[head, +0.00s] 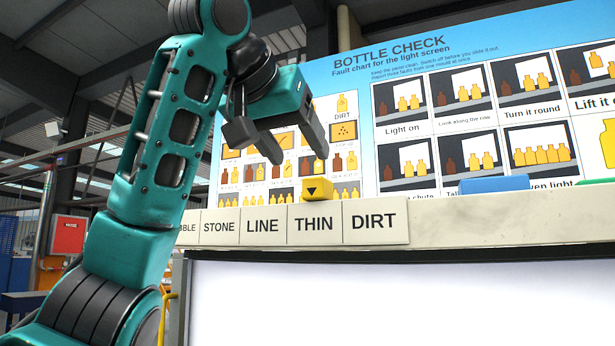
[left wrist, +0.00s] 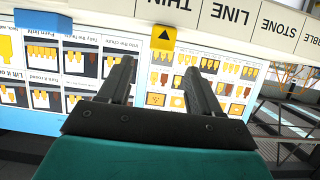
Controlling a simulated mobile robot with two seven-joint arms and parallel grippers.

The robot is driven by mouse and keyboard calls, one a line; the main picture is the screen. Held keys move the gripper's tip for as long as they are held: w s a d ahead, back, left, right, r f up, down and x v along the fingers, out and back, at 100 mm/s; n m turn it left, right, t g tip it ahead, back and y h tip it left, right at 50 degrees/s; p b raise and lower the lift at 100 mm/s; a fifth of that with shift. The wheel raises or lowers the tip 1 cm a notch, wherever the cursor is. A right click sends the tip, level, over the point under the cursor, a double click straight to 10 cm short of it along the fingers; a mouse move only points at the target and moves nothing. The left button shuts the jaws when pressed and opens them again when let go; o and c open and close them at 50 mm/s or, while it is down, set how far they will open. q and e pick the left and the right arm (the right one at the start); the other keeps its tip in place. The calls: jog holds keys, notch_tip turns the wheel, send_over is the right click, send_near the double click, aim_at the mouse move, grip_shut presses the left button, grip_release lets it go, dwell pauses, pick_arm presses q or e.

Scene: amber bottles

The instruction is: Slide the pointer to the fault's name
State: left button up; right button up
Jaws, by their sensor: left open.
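The pointer (head: 316,189) is a small yellow block with a black downward triangle. It sits on the ledge above the THIN label (head: 314,224), and also shows in the left wrist view (left wrist: 163,38), upside down. The label strip reads, left to right, a partly hidden word ending in BLE, STONE (head: 219,227), LINE (head: 262,226), THIN and DIRT (head: 374,222). My left gripper (head: 295,153) is open and empty, above the pointer in the head view. In the left wrist view the pointer lies beyond the gap between its fingertips (left wrist: 158,66). My right gripper is not seen.
A fault chart (head: 460,70) titled BOTTLE CHECK stands behind the ledge (head: 500,226). A blue block (head: 494,184) is on the ledge to the right. Below is a bright white light screen (head: 400,300), with no bottles visible on it. My left arm hides the strip's left end.

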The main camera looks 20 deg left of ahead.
pick_arm(q)
jog(key=shift+b+v, duration=0.4)
jog(key=shift+v, duration=1.3)
jog(key=shift+a+f, duration=0.1)
